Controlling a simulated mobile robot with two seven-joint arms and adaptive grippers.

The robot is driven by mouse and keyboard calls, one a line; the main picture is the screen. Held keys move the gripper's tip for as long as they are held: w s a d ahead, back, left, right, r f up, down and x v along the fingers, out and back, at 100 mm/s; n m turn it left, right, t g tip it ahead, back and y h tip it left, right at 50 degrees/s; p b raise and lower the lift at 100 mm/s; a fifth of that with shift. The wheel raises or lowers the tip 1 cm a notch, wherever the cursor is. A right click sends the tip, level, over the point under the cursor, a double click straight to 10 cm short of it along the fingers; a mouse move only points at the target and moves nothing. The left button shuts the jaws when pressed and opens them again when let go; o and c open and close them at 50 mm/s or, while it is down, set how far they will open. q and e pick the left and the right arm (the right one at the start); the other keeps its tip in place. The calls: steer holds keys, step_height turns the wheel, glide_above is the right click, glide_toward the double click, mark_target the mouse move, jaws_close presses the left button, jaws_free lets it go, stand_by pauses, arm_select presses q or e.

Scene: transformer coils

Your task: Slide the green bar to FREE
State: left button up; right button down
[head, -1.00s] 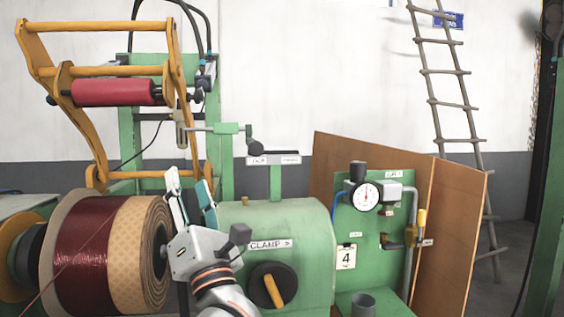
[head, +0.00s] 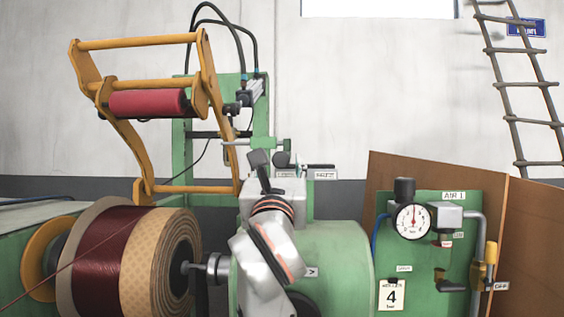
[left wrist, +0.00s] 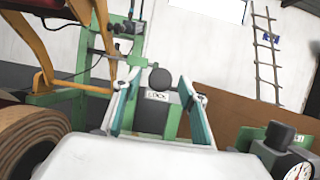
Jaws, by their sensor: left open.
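The green bar (head: 264,143) lies level on its thin rod in the head view, above the machine's green housing. A black knob (head: 281,159) hangs at its right end, close to the LOCK/FREE label plate (head: 325,174). My right gripper is not in view.
The wound coil (head: 100,255) stands at lower left, beside my left arm. A yellow frame with a red roller (head: 147,103) rises behind it. At right are a gauge panel (head: 455,260) and a brown board (head: 540,240).

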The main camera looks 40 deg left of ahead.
arm_select(q)
steer(key=shift+x, duration=1.1)
jaws_close()
steer(key=w+d, duration=0.5)
steer(key=d, duration=0.3)
steer(key=shift+d, duration=0.4)
steer(key=shift+w, duration=0.2)
